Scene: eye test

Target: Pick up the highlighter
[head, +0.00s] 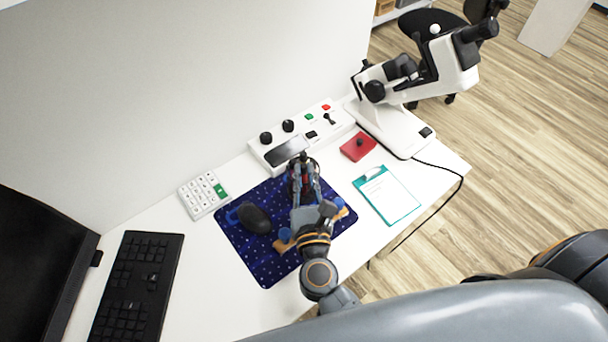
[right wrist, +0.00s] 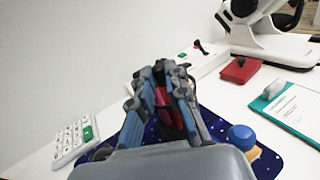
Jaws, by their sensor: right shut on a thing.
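My right gripper (head: 304,165) is over the far edge of the dark blue mat. Its fingers are shut on a narrow red and dark thing, which I take to be the highlighter (right wrist: 163,104). In the right wrist view the gripper (right wrist: 170,85) hides much of the highlighter, and only a red strip shows between the fingers. I cannot tell whether the highlighter touches the surface below. My left gripper is not in view.
On the mat (head: 233,240) are a black mouse (head: 257,219) and a blue knob on a tan base (right wrist: 241,135). Around it are a white control box (head: 340,122), calculator (head: 198,194), keyboard (head: 135,285), red block (head: 358,147), teal clipboard (head: 388,197) and microscope (head: 400,132).

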